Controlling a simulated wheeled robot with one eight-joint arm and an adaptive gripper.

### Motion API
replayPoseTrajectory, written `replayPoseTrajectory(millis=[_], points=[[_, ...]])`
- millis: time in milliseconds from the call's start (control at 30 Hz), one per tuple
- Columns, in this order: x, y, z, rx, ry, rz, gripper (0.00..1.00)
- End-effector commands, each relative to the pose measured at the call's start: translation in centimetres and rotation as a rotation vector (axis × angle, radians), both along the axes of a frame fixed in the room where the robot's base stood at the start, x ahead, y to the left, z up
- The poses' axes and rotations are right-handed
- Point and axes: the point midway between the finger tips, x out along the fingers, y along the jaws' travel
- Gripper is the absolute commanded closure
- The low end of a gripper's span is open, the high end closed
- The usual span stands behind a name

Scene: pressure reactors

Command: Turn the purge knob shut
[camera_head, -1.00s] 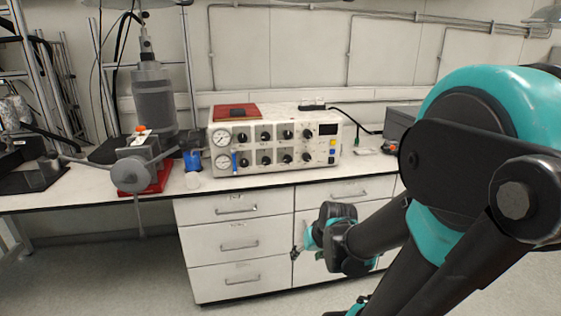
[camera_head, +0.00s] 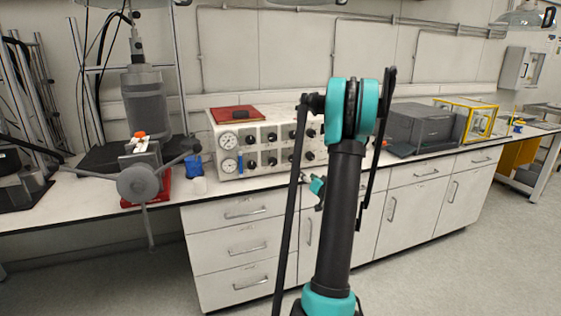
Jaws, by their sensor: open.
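My gripper (camera_head: 318,190) shows only in part, as a small teal and dark piece beside my arm, in front of the panel's lower right. It is open, and I see nothing held in it.
A reactor vessel on a stand (camera_head: 145,100) and a grey clamp with a round hub (camera_head: 137,182) are left of the panel. A dark grey box (camera_head: 420,125) and a yellow-framed case (camera_head: 481,118) are to the right. Drawers (camera_head: 240,246) are below.

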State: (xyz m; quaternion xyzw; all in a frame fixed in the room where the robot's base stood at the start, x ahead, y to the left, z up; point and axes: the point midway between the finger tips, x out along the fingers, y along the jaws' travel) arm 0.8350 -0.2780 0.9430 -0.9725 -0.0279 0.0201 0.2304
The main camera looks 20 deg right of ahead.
Motion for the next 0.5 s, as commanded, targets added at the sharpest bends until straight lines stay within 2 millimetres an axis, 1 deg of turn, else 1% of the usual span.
replayPoseTrajectory(millis=[33,100,167,267,367,500], points=[[0.0,-0.9,-0.1,0.002,-0.012,-0.016,0.42],[0.1,-1.6,-0.1,0.005,-0.023,-0.027,0.42],[0.4,-1.7,-0.1,0.005,-0.027,-0.031,0.42],[1.3,-1.7,-0.1,0.005,-0.027,-0.031,0.42],[2.8,-1.5,-0.1,0.005,-0.027,-0.028,0.42],[5.6,-1.4,-0.1,0.006,-0.026,-0.027,0.42]])
